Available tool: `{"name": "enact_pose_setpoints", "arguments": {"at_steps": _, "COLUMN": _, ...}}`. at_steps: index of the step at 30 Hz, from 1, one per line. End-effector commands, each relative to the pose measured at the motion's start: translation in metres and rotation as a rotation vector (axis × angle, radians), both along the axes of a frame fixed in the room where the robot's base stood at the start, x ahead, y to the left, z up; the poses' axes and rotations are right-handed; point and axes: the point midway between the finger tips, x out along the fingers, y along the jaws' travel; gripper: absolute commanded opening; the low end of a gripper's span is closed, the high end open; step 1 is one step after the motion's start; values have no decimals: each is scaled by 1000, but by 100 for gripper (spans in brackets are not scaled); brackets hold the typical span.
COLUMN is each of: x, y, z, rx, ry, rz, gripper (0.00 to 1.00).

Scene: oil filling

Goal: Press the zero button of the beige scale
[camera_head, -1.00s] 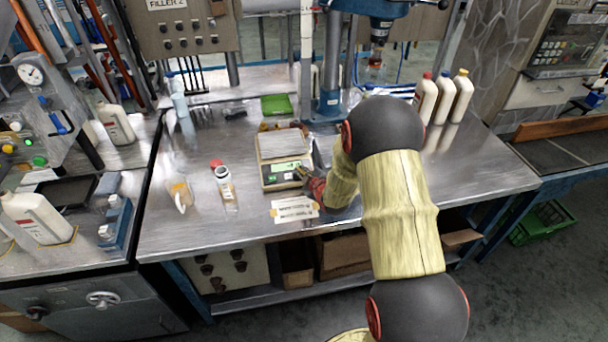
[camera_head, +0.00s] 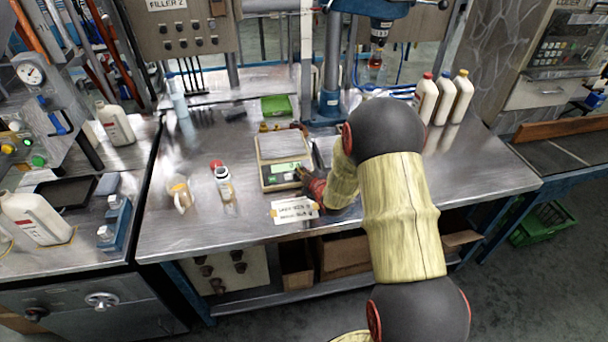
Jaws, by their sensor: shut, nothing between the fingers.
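The beige scale (camera_head: 266,184) stands on the metal table, with a grey weighing plate (camera_head: 283,144) on top and a lit green display (camera_head: 284,167) on its front panel. The plate looks empty. My gripper (camera_head: 301,174) is shut and empty, with its tip at the right part of the scale's front panel, close to the display's right end. The tip covers that part of the panel, so the zero button cannot be made out. I cannot tell whether the tip touches the panel.
A paper label (camera_head: 294,211) lies in front of the scale. A green tray (camera_head: 277,106) is behind. Several white bottles (camera_head: 426,100) stand back right.

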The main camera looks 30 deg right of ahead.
Motion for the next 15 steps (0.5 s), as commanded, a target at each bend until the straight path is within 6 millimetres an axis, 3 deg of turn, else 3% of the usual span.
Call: {"name": "enact_pose_setpoints", "arguments": {"at_steps": 15, "x": -5, "y": 1, "z": 11, "rx": 0, "ry": 1, "rz": 0, "gripper": 0}}
